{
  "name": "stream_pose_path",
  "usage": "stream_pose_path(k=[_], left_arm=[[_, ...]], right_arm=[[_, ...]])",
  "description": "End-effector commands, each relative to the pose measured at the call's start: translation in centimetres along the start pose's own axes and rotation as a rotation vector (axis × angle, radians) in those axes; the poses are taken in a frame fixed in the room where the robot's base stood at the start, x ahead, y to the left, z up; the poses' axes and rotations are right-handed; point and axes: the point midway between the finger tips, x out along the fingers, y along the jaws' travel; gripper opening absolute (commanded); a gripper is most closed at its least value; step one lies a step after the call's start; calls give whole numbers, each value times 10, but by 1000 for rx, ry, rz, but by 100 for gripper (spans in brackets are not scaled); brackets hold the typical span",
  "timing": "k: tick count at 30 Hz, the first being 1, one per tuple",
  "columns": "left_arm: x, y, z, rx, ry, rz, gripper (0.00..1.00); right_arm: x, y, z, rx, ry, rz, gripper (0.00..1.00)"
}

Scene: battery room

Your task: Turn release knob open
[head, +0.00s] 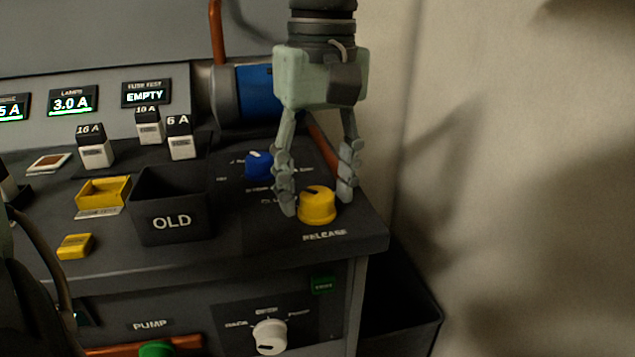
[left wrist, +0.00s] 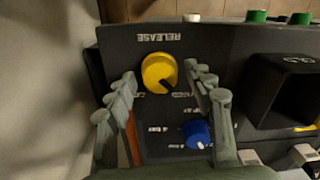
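The yellow release knob (head: 317,207) stands on the dark console top near its right front corner, above the printed word RELEASE. Its dark pointer mark faces the back of the console; in the left wrist view the knob (left wrist: 159,72) shows this mark toward the lower right. My left gripper (head: 318,201) points down over the knob, its fingers apart on either side of it. In the left wrist view the fingers (left wrist: 165,82) are wide, with gaps to the knob, and hold nothing.
A blue knob (head: 259,165) sits just behind the yellow one. The black OLD bin (head: 172,222) stands to the left, with fuses (head: 180,138) behind it. A white selector knob (head: 270,337) is on the front panel. A wall (head: 510,180) rises at right.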

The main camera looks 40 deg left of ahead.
Motion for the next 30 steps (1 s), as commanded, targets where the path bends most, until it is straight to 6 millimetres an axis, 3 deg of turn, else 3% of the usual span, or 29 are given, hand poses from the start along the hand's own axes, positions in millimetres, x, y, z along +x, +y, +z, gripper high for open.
stream_pose_path(k=[1, 10, 20, 30], left_arm=[[0, 0, 0, 0, 0, 0, 43], [0, 0, 0, 0, 0, 0, 6], [-1, 0, 0, 47, 1, -1, 6], [-1, 0, 1, 283, 6, -2, 6]], right_arm=[[0, 0, 0, 0, 0, 0, 0], [0, 0, 0, 1, 0, 0, 0], [-1, 1, 2, 2, -14, 2, 0], [-2, 12, 24, 14, -111, 22, 0]])
